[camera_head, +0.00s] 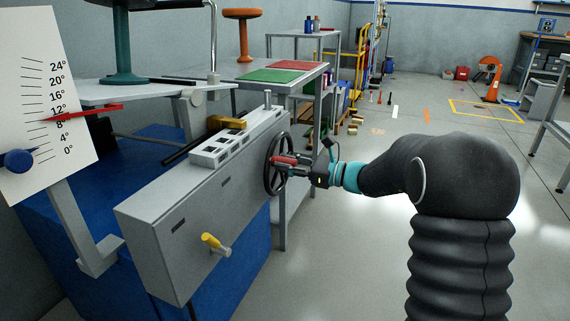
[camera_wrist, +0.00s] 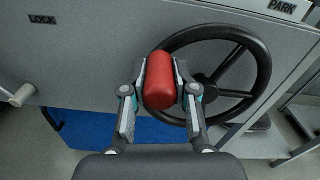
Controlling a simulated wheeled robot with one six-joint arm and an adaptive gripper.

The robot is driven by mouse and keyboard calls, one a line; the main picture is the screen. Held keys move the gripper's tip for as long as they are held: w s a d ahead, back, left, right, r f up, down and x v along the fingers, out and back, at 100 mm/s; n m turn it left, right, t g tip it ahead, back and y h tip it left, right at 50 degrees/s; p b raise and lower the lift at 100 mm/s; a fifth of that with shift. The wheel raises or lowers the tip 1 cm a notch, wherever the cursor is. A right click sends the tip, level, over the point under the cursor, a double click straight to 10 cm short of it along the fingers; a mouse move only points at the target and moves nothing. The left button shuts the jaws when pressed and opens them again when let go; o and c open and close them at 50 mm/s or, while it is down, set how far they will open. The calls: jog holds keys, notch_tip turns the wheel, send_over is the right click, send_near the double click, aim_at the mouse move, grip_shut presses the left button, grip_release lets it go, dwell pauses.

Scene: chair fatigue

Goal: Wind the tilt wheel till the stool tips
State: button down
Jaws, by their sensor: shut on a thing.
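The tilt wheel (camera_head: 270,165) is a black spoked handwheel on the end of the long grey housing. It also shows in the wrist view (camera_wrist: 262,58), with a red handle (camera_wrist: 159,82) on its left rim. My gripper (camera_head: 300,162) is shut on the red handle, one finger on each side of it. A teal stool (camera_head: 123,50) stands on the tilting plate (camera_head: 130,93) at the upper left; its top is cut off. The dial (camera_head: 45,95) has a red pointer (camera_head: 85,113) between 8° and 12°.
The wrist view shows LOCK and PARK labels. An orange stool (camera_head: 243,35) stands on a table with green and red mats (camera_head: 270,76). Open floor lies to the right.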

jog(key=shift+w, duration=0.1)
jog(key=shift+w+d+r+m+p, duration=0.15)
jog(key=shift+r+m+p, duration=0.35)
jog(key=shift+p, duration=0.65)
jog(key=shift+w+r+m+p, duration=0.3)
jog(key=shift+m+p, duration=0.1)
jog(key=shift+p, duration=0.6)
jog(key=shift+w+d+m+p, duration=0.1)
jog(key=shift+m+p, duration=0.2)
jog(key=shift+p, duration=0.1)
jog(key=c, duration=0.9)
grip_release()
jog(key=shift+f, duration=0.1)
